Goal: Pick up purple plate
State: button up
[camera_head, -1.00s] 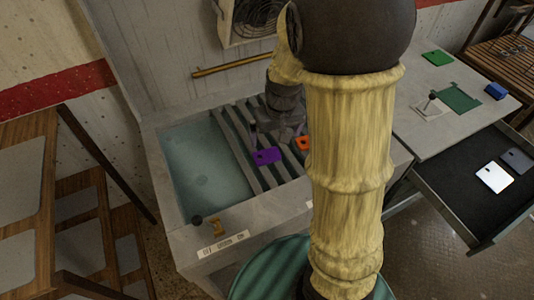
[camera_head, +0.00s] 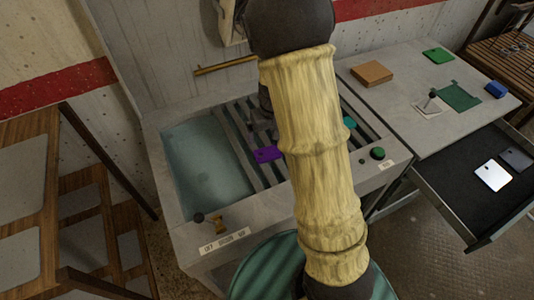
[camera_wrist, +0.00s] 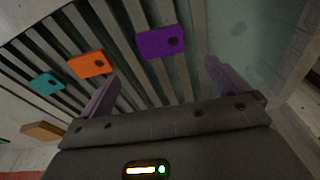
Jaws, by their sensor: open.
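The purple plate (camera_head: 268,154) is a small flat piece with a dark round hole or knob near one end. It rests on the slatted rack (camera_head: 228,128) beside the water basin. In the wrist view the purple plate (camera_wrist: 152,42) lies beyond my fingertips, between the lines of the two fingers. My gripper (camera_wrist: 163,78) is open and empty, with a finger on each side and no visible contact with the plate. In the head view my gripper (camera_head: 262,128) is just behind the plate, partly hidden by my arm.
An orange plate (camera_wrist: 87,64) and a teal plate (camera_wrist: 47,83) lie in a row along the same slats. The basin (camera_head: 205,165) is left of the rack. A side table (camera_head: 400,105) holds a brown box (camera_head: 372,73) and a green plate (camera_head: 438,56).

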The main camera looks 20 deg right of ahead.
send_over(267, 153)
jog(key=s, duration=0.1)
jog(key=f, duration=0.5)
jog(key=shift+d+f, duration=0.25)
jog(key=shift+f, duration=0.1)
jog(key=shift+f, duration=0.1)
jog(key=shift+w+a+f+p, duration=0.15)
jog(key=shift+f+p, duration=0.15)
jog(key=shift+f, duration=0.95)
jog(key=shift+w+f+p, duration=0.15)
jog(key=shift+f+p, duration=0.15)
jog(key=shift+f, duration=0.95)
jog(key=c, duration=1)
notch_tip(267, 153, up, 10)
jog(key=shift+r, duration=0.1)
